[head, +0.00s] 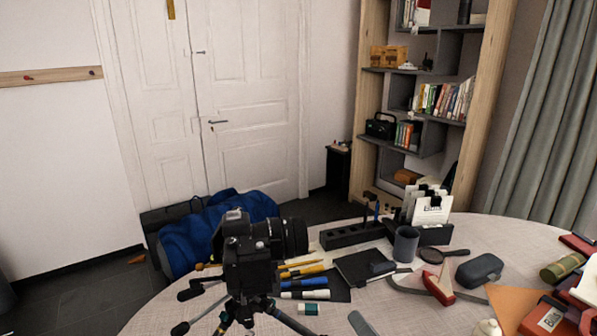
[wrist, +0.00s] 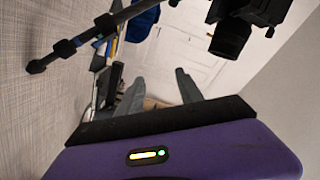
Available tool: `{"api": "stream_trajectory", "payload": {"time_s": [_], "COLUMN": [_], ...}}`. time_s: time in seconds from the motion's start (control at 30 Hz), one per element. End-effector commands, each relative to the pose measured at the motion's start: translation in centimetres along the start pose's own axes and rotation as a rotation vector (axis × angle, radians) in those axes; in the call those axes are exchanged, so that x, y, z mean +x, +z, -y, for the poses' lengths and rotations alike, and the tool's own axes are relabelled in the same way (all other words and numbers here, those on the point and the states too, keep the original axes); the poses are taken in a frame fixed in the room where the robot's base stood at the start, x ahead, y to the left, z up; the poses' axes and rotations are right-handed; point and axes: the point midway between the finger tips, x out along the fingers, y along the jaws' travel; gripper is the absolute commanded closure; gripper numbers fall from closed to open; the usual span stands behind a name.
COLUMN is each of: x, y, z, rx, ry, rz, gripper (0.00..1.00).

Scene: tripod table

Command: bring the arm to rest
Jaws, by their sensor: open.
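My gripper (wrist: 158,97) shows in the wrist view, with its two grey fingers apart and nothing between them. The view there is turned on its side. A black camera (head: 250,255) stands on a small tripod (head: 245,308) at the front of the table (head: 190,318) in the head view. The camera's lens points right. In the wrist view the camera (wrist: 240,25) is at the top right and a tripod leg (wrist: 85,38) reaches toward the upper left. My gripper is apart from both.
A shelf (head: 425,120) and a white door (head: 250,100) stand behind.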

Motion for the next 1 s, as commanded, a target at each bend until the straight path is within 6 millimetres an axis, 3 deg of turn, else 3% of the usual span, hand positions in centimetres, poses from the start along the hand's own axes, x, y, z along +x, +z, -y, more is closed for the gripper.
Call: {"api": "stream_trajectory", "payload": {"time_s": [0.13, 0.33, 0.47, 0.7, 1.0], "x": [-4.9, -12.7, -17.6, -25.6, -33.3], "y": [-0.2, 0.0, 0.7, 2.6, 6.2], "z": [-2.7, -4.0, -3.6, -1.2, 1.1], "rx": [-0.186, -0.462, -0.624, -0.864, -0.968], "ry": [0.105, 0.227, 0.286, 0.359, 0.444], "rz": [-0.105, -0.200, -0.221, -0.193, -0.042], "gripper": [0.57, 0.57, 0.57, 0.57, 0.57]}}
